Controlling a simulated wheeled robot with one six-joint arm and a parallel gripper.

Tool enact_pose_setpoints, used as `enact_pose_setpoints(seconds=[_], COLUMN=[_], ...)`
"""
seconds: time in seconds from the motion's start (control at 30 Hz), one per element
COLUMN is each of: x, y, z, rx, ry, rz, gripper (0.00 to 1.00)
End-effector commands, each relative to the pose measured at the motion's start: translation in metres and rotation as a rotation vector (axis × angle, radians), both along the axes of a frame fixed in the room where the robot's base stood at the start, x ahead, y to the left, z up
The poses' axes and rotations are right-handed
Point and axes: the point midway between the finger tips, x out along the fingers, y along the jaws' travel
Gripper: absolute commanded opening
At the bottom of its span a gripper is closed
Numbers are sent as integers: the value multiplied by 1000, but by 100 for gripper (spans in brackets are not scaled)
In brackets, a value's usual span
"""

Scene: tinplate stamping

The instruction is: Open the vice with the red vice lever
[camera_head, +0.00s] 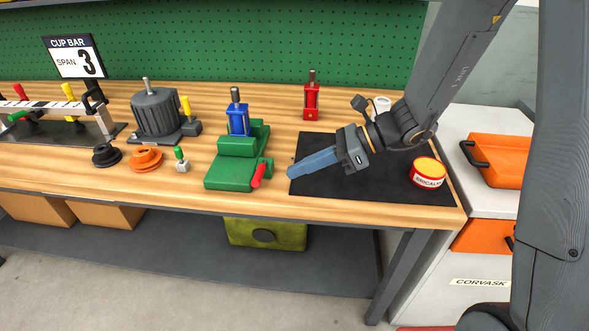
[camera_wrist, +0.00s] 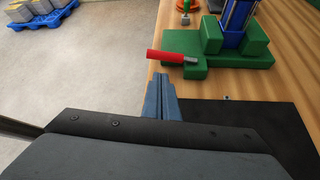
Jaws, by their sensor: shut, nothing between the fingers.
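The green vice (camera_head: 236,165) stands on the wooden bench, with a blue part (camera_head: 238,120) upright at its back. Its red lever (camera_head: 258,174) sticks out at the vice's front right corner. My gripper (camera_head: 291,172) is shut and empty, its blue fingers pointing left, a short gap to the right of the lever. In the wrist view the red lever (camera_wrist: 166,57) lies just beyond my fingertips (camera_wrist: 164,78), apart from them. The vice (camera_wrist: 215,50) also shows there. Whether the vice jaws are clamped on the blue part cannot be told.
A black mat (camera_head: 330,183) lies under my gripper, with a red and yellow tin (camera_head: 428,172) on its right. A red part (camera_head: 311,100) stands behind. Left of the vice are a small green-topped piece (camera_head: 181,160), an orange disc (camera_head: 146,160) and a grey motor (camera_head: 157,115).

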Motion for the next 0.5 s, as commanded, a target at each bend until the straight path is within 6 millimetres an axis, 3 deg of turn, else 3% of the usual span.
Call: enact_pose_setpoints(seconds=[0.3,0.5], x=[-3,-2], y=[48,65], z=[-28,-37], rx=[-1,-1], ry=[2,0], rz=[4,2], gripper=[0,0])
